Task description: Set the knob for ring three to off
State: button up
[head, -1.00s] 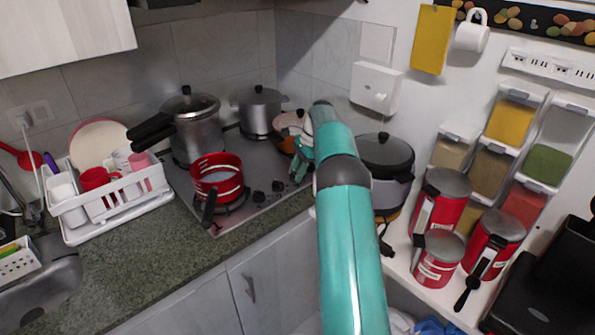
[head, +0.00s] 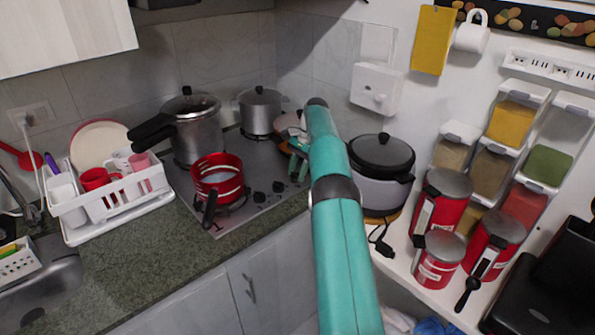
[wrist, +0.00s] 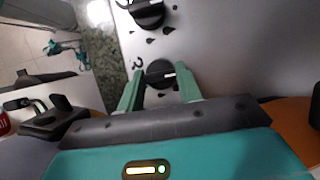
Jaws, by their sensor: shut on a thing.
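My gripper (wrist: 159,84) is shut on a black stove knob (wrist: 160,73), with one green finger on each side of it. A pale pointer line on this knob points right in the wrist view. A printed number beside it looks like a 3, though it is small. A second black knob (wrist: 147,14) sits above it in the wrist view, outside the fingers. In the head view my gripper (head: 298,165) is at the right part of the cooktop (head: 240,208), and the held knob cannot be made out. Two free knobs (head: 279,186) show to the left of it.
A red pot (head: 217,178) stands at the cooktop's front left. A pressure cooker (head: 196,128) and a grey lidded pot (head: 260,111) stand behind. A rice cooker (head: 382,165) stands right of my arm. The counter (head: 140,255) front is clear.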

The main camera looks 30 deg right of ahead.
jog(key=o, duration=1)
jog(key=shift+r, duration=0.15)
jog(key=shift+r, duration=1.25)
jog(key=shift+s+a+r, duration=0.15)
jog(key=shift+s+r, duration=0.1)
jog(key=shift+r, duration=0.25)
jog(key=shift+s+a+r, duration=0.1)
jog(key=shift+s+r, duration=0.15)
jog(key=shift+r, duration=0.2)
jog(key=s+a+r, duration=0.5)
jog(key=s+r, duration=0.3)
jog(key=s, duration=0.3)
jog(key=shift+s+a+r, duration=0.15)
jog(key=shift+s+a, duration=0.15)
jog(key=shift+a, duration=0.05)
